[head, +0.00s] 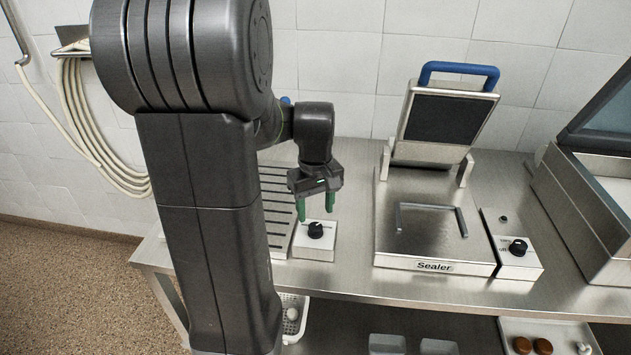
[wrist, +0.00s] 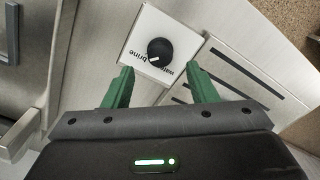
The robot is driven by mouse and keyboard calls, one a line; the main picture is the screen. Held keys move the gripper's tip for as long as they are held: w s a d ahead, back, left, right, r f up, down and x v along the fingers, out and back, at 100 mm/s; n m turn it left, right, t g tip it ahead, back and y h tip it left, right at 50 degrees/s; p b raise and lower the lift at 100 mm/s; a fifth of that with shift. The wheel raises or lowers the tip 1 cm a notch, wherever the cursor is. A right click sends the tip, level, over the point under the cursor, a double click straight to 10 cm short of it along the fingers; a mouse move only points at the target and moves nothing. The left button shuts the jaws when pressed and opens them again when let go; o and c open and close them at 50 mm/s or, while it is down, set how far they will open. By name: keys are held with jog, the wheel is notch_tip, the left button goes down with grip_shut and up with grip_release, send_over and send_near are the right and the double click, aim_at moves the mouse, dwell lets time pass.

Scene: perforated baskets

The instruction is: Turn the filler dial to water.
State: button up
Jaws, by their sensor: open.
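The filler dial (head: 315,230) is a round black knob on a small white box (head: 314,250) beside the slotted drain surface. In the wrist view the dial (wrist: 160,50) carries a white mark pointing to the lower left. The upside-down words along its lower edge look like "brine" on the left and "water" on the right, and the mark seems to lie toward "brine". My gripper (head: 315,208) is open and empty, green fingers pointing down just above the dial. In the wrist view its fingertips (wrist: 159,72) are apart, one each side and slightly below the dial.
The sealer (head: 435,265) with a blue-handled raised lid stands to the right, with its own black dial (head: 518,247) on a similar box. A slotted metal drain (head: 277,208) lies left of the filler box. A white basket (head: 292,315) sits on the lower shelf.

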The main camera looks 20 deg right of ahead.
aim_at(316, 225)
notch_tip(316, 225, up, 9)
jog(key=shift+r, duration=0.15)
dwell(0.5)
notch_tip(316, 225, down, 14)
jog(key=shift+r, duration=0.1)
dwell(0.5)
